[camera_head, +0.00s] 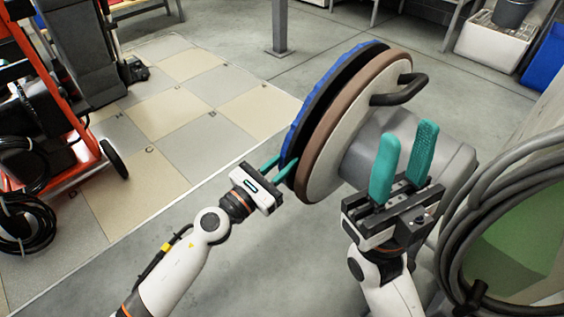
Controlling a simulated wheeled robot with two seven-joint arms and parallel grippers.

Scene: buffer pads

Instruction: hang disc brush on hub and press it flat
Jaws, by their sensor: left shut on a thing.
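The disc brush (309,108) is a large round disc with a blue face and a black layer, standing tilted on its edge. It is just left of the hub, whose brown rim (350,125) and pale disc (375,128) face it. The two look close together; whether they touch is hard to tell. My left gripper (279,170) is shut on the lower left edge of the brush with its teal fingers. My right gripper (404,160) is open and empty, fingers pointing up, in front of the grey housing (443,165) behind the hub.
A black handle (408,88) sticks out from the pale disc. A coiled grey hose (462,235) is at the right. An orange-framed machine (85,130) stands at the left on floor tiles (180,120). A grey post (279,25) stands behind. The floor left of the brush is clear.

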